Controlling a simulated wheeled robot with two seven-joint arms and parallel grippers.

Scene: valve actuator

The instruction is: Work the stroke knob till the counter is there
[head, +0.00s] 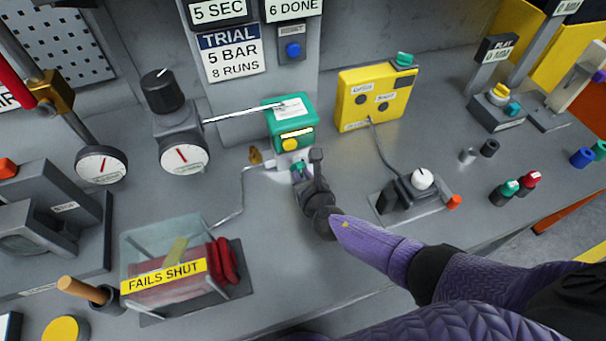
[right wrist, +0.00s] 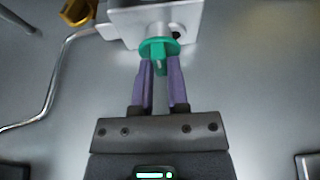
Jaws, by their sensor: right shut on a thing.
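A green-topped actuator box (head: 289,112) stands at the foot of the grey panel, with a white label on top and a yellow strip on its front. A small green knob (head: 298,166) sits low on its front. In the right wrist view the green knob (right wrist: 159,50) projects from a light metal block, with a pale mark on its stem. My right gripper (head: 303,172) reaches it from the front; in the right wrist view its purple fingers (right wrist: 160,75) are shut on the knob's stem. The counter's reading is too small to tell. My left gripper is out of view.
Signs (head: 233,53) reading "5 BAR 8 RUNS" and "6 DONE" (head: 293,7) are on the panel. A blue button (head: 293,49), dials (head: 184,157), a yellow box (head: 376,97), a white-knobbed unit (head: 422,179) and a clear "FAILS SHUT" case (head: 165,276) stand around.

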